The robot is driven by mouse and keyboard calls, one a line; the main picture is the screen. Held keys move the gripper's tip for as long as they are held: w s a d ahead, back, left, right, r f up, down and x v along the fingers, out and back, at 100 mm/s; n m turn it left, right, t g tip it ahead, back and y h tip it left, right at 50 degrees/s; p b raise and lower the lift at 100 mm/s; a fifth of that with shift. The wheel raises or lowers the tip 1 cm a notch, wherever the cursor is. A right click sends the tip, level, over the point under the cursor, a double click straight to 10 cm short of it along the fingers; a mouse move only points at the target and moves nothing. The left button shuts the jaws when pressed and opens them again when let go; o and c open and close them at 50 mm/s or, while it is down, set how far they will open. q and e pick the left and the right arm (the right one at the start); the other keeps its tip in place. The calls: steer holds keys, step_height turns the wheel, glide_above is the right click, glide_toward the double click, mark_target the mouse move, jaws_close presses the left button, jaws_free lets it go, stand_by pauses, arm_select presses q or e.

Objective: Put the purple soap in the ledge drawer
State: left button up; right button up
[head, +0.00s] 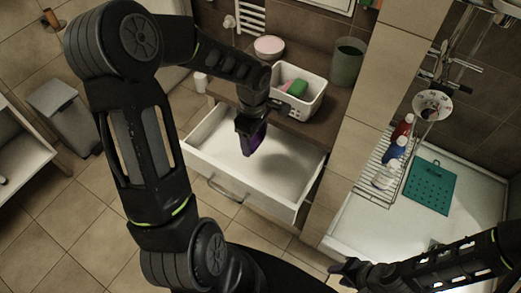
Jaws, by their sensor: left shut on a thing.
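The ledge drawer (208,147) is pulled open below the brown ledge, and its white inside looks empty. My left gripper (250,128) points down over the drawer and is shut on the purple soap (256,139). The soap shows as a dark purple block, partly hidden by the gripper's fingers. It appears to be above the drawer floor; its exact height is hard to tell. My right gripper (345,272) is at the bottom right, far from the drawer, and its fingers are too dark and small to read.
On the ledge are a white basket (309,104) with green and pink items, a pink-topped bowl (269,47) and a grey-green bin (347,62). A tiled pillar (385,70) separates the ledge from the shower, where a wire rack (372,180) holds bottles beside a teal mat (430,187).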

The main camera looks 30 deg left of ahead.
arm_select(q)
glide_above(255, 163)
step_height(255, 163, down, 5)
step_height(255, 163, down, 4)
steer(key=shift+r+p, duration=0.2)
steer(key=shift+p, duration=0.25)
steer(key=shift+f, duration=0.35)
steer(key=shift+f+b, duration=0.2)
steer(key=shift+b, duration=0.15)
steer(key=o, duration=1.4)
steer(key=shift+r, duration=0.1)
